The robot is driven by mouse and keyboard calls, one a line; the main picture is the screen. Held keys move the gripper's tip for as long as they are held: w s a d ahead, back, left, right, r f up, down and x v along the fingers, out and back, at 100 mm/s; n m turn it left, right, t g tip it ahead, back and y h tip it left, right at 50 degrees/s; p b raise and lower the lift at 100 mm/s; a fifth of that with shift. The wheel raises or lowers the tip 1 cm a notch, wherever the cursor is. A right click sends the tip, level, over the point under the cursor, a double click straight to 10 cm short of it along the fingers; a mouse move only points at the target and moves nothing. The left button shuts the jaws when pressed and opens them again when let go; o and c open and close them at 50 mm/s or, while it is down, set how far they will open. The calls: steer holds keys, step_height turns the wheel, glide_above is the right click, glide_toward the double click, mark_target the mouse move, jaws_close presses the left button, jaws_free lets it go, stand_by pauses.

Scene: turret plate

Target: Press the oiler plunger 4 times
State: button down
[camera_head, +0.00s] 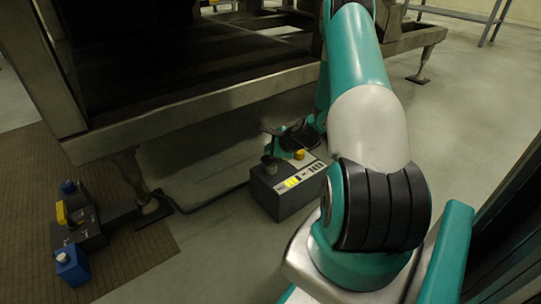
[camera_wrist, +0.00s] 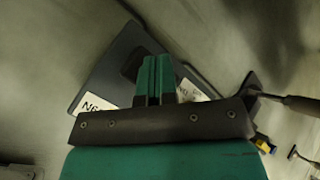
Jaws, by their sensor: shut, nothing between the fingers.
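Which part is the oiler plunger I cannot tell for sure. My gripper (camera_wrist: 155,82) is shut and empty in the wrist view. Its teal fingers lie together in front of a dark grey body (camera_wrist: 118,62) with white labels and a black patch. Whether the fingertips touch it I cannot tell. In the head view, the end of my arm is just behind the box, partly hidden.
A large dark metal frame (camera_head: 190,112) on legs stands over the floor behind the box.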

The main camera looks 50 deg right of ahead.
steer(key=shift+f, duration=0.5)
steer(key=shift+r, duration=0.15)
stand_by(0.4)
steer(key=shift+r+p, duration=1.3)
steer(key=shift+r, duration=0.1)
step_height(320, 180, up, 5)
steer(key=p, duration=0.5)
steer(key=shift+s+a, duration=0.1)
steer(key=shift+a, duration=0.05)
